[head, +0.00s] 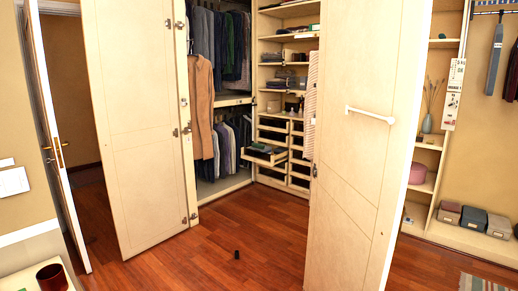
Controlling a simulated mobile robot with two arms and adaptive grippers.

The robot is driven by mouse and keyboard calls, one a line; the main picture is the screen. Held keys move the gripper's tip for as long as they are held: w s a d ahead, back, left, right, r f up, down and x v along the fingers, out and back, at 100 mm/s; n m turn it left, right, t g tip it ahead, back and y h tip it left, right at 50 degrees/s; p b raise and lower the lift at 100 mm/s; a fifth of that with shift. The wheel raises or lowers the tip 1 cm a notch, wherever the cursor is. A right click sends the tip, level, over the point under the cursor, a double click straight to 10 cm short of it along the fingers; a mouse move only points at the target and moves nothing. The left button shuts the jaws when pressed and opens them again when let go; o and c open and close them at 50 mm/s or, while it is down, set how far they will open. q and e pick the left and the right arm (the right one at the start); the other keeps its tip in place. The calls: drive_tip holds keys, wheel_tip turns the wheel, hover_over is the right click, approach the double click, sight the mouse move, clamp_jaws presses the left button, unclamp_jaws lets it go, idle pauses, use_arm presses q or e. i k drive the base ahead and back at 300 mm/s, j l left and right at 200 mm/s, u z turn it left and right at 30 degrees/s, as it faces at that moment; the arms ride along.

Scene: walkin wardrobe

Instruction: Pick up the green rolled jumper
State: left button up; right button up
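I cannot make out a green rolled jumper for certain. A small dark green folded or rolled item (262,148) lies in a pulled-out tray (276,160) low in the wardrobe, and it is too small to tell its shape. Neither of my grippers is in the head view.
The wardrobe stands open between a left door (138,120) and a right door (362,160). A small black object (237,254) lies on the wooden floor (200,265). A dark red cup (52,277) stands at the lower left. Grey boxes (473,219) sit at the right.

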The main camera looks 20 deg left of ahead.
sight(255, 145)
drive_tip(key=i+j+u, duration=0.35)
drive_tip(key=i+u, duration=0.3)
drive_tip(key=i, duration=0.15)
drive_tip(key=i+j+u, duration=0.25)
drive_tip(key=i, duration=0.75)
drive_tip(key=i+u, duration=0.25)
drive_tip(key=i, duration=0.7)
drive_tip(key=i+z, duration=0.2)
drive_tip(key=i, duration=0.35)
drive_tip(key=i+z, duration=0.15)
drive_tip(key=i, duration=0.35)
drive_tip(key=i+j+z, duration=0.2)
drive_tip(key=i, duration=0.35)
drive_tip(key=i+z, duration=0.15)
drive_tip(key=i, duration=0.4)
drive_tip(key=i+l+z, duration=0.1)
drive_tip(key=i+z, duration=0.35)
drive_tip(key=i, duration=0.4)
drive_tip(key=i+j+z, duration=0.2)
drive_tip(key=i+z, duration=0.25)
drive_tip(key=i, duration=0.4)
